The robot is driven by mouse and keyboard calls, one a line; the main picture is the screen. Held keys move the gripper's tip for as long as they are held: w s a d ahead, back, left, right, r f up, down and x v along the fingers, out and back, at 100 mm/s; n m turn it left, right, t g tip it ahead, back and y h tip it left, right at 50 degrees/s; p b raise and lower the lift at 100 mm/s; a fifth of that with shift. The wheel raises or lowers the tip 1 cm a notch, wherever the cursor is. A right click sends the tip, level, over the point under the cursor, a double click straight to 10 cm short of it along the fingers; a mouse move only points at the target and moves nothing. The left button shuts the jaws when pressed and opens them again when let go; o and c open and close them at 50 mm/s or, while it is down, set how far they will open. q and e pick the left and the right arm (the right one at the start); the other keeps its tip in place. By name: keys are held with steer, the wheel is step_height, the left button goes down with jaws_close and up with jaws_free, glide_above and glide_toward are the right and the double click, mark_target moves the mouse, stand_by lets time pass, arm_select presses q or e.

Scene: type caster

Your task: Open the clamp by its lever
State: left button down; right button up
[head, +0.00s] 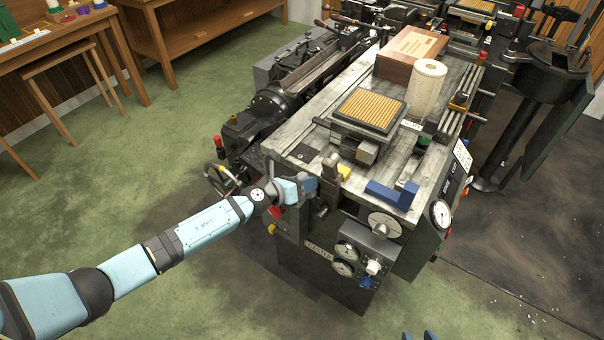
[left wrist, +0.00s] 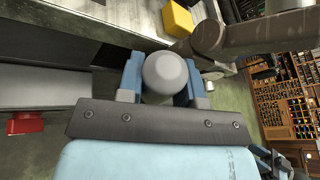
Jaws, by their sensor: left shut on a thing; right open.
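The machine's near left corner carries a dark clamp lever (head: 328,190), partly hidden by my gripper in the head view. In the left wrist view, a round grey knob (left wrist: 165,74) sits between the blue fingers, with a dark lever-like bar (left wrist: 250,36) beside it. My left gripper (head: 308,187) is shut on the knob; its fingers also show in the left wrist view (left wrist: 160,80). The clamp's jaws cannot be made out clearly. My right gripper (head: 418,336) shows only as two separated blue fingertips at the bottom edge, away from the machine.
A yellow block (head: 344,172) and a blue angled block (head: 392,194) lie on the machine top (head: 300,155). A wooden table (head: 60,42) stands at the left. Green floor (head: 180,110) lies open between.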

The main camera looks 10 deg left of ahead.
arm_select(q)
steer(key=shift+d, duration=0.1)
stand_by(0.4)
steer(key=c, duration=1.1)
jaws_free()
steer(key=shift+s+d+r, duration=0.1)
steer(key=shift+s+a+p, duration=0.3)
steer(key=shift+a, duration=0.05)
steer(key=shift+v, duration=6.45)
steer(key=shift+s+d+r, duration=0.1)
steer(key=shift+d, duration=0.05)
